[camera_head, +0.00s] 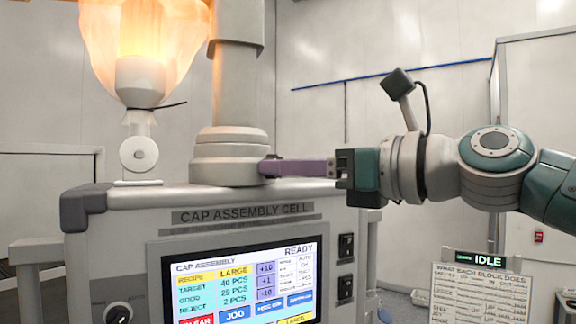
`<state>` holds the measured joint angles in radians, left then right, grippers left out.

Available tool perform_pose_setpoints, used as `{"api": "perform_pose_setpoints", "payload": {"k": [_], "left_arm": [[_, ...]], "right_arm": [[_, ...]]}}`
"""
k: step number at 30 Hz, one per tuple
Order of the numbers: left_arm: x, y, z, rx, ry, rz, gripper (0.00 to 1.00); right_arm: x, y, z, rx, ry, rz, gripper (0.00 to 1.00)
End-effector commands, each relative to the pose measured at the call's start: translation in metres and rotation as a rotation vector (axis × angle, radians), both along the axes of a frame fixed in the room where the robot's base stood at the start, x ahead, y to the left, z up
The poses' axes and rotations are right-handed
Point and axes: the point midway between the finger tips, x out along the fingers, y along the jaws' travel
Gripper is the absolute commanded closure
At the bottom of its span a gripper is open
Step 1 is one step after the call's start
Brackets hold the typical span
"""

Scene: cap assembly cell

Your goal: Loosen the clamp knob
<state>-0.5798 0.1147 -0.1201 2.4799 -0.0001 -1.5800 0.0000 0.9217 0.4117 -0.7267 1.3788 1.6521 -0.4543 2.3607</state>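A pale column (238,85) stands in a stepped round collar (230,160) on top of the cap assembly machine. My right gripper (270,168) comes in from the right, with its long purple fingers level and their tips at the collar's right side. A small dark part, which looks like the clamp knob, shows at the fingertips and is mostly hidden. The fingers are seen side-on and overlap, so their gap and any grip on the knob cannot be made out. My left gripper is out of view.
A glowing orange hopper (140,30) stands left of the column, with a white round disc (139,154) below it. The machine's screen (238,285) reads READY. A board (480,293) under an IDLE sign stands at the lower right.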

Motion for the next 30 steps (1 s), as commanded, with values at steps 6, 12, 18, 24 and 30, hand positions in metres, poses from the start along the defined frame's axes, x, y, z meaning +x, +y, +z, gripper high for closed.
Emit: {"api": "perform_pose_setpoints", "payload": {"k": [6,12,18,24,30], "left_arm": [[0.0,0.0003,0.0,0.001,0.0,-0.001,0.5],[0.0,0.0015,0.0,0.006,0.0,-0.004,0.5],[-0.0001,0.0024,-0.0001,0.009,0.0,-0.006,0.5],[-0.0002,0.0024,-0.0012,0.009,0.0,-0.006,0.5],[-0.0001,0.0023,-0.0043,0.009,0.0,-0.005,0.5]], "right_arm": [[0.0,-0.0002,0.0,0.0,0.0,0.0,0.77],[0.0,-0.0002,0.0,0.0,0.0,0.0,1.0],[0.0,-0.0002,0.0,-0.001,-0.001,0.0,1.0],[-0.0001,-0.0002,-0.0004,-0.017,-0.021,0.0,1.0],[-0.0003,0.0001,-0.0012,-0.073,-0.093,0.0,1.0]]}}
